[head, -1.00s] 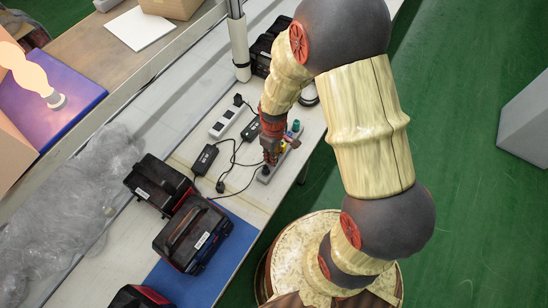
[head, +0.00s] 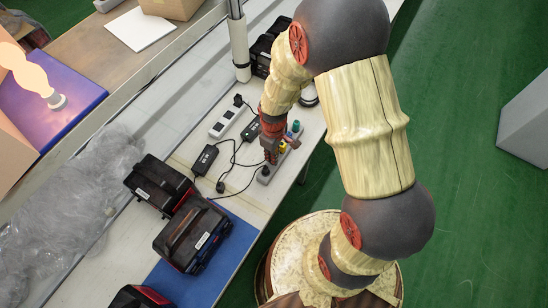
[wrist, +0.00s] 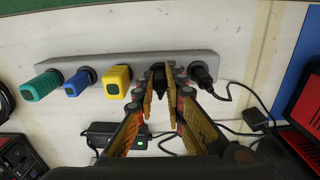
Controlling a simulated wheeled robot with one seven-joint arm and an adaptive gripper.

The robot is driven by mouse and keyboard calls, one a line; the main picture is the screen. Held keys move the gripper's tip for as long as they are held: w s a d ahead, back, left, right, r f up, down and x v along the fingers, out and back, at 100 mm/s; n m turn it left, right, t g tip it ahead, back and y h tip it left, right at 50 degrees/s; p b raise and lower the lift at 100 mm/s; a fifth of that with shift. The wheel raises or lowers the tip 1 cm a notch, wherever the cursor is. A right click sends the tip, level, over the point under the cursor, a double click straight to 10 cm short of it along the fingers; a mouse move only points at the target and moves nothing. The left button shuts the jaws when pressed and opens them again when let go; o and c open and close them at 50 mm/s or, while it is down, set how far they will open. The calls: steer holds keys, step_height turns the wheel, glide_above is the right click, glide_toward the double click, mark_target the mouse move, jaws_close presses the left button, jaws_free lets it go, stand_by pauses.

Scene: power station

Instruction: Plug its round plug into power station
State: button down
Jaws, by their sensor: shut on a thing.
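The grey power station (wrist: 120,66) is a long strip on the table, crossing the upper wrist view. It holds a green plug (wrist: 40,86), a blue plug (wrist: 77,84), a yellow plug (wrist: 117,82) and a black plug (wrist: 204,74) at its right end. My gripper (wrist: 164,82) is shut on another black round plug (wrist: 158,78) at the strip, between the yellow plug and the end plug. The fingers partly hide the held plug, so I cannot tell how deep it sits. In the head view my gripper (head: 271,156) covers part of the power station (head: 264,175).
Black adapters (head: 205,160) (head: 250,130), cables and a white power strip (head: 225,121) lie left of my gripper. A loose black plug (head: 220,187) lies nearby. Black cases (head: 193,236) stand in front.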

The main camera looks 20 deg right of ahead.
steer(key=shift+r, duration=0.1)
steer(key=shift+r+p, duration=2.35)
steer(key=shift+r, duration=0.6)
